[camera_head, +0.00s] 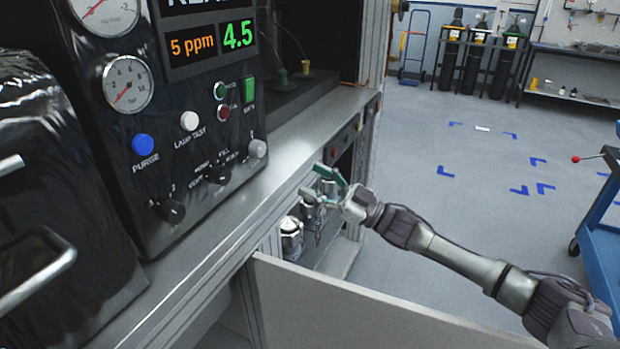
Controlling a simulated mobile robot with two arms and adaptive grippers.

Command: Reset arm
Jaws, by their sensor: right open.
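My right arm comes in from the right edge. My right gripper (311,181) is open, with teal fingers spread, beside the front edge of the grey worktop. No object shows between its fingers. Machined metal housings (291,242) stand in the open compartment below the worktop, under and behind the gripper. The gripper partly hides some of them, and I cannot tell whether it touches any. My left gripper is not in view.
A black control panel (190,140) with gauges and knobs stands on the worktop (215,240). A pale door panel (350,310) stands open below my right arm. A blue cart (600,215) is at the right edge. The floor (430,150) beyond the arm is clear.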

